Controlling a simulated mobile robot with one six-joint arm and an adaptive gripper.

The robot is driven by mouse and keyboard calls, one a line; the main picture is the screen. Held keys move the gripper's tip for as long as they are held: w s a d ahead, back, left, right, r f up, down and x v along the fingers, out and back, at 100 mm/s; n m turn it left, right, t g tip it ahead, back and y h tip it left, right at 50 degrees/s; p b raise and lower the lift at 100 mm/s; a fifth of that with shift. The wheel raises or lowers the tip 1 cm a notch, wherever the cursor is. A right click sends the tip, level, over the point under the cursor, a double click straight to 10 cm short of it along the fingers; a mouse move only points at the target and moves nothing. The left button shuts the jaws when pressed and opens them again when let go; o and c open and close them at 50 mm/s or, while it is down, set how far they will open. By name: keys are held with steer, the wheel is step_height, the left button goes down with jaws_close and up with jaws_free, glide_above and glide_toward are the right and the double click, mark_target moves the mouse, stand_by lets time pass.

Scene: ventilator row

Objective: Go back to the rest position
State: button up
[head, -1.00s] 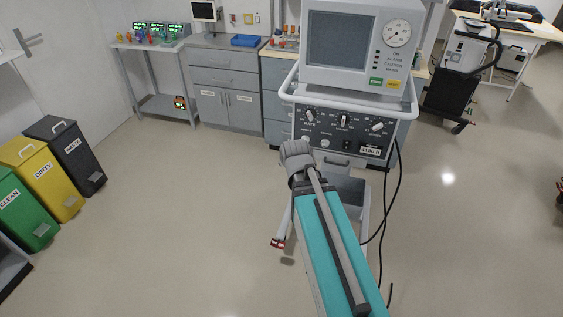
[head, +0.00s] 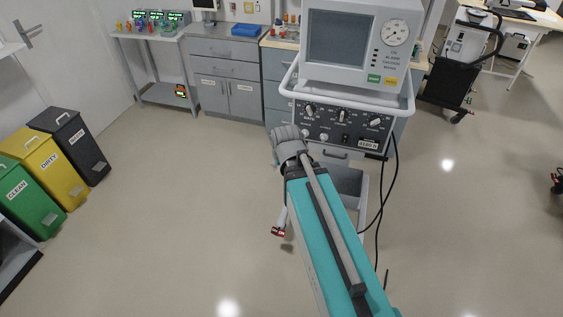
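My arm runs up from the bottom of the head view as a teal link with a grey rod. It ends at a grey ridged joint in front of the ventilator. My gripper is not visible, and what lies beyond that joint is hidden. The ventilator (head: 345,40) stands upright just behind the joint, with a dark screen, a round gauge and a lower panel of knobs (head: 342,117). My arm covers part of its stand. I cannot tell whether the joint touches it.
Green, yellow and black bins (head: 70,140) stand at the left. Grey cabinets (head: 228,95) and a side table (head: 165,92) line the back. A dark cart (head: 447,85) stands at the right. Black cables (head: 380,215) hang beside the ventilator.

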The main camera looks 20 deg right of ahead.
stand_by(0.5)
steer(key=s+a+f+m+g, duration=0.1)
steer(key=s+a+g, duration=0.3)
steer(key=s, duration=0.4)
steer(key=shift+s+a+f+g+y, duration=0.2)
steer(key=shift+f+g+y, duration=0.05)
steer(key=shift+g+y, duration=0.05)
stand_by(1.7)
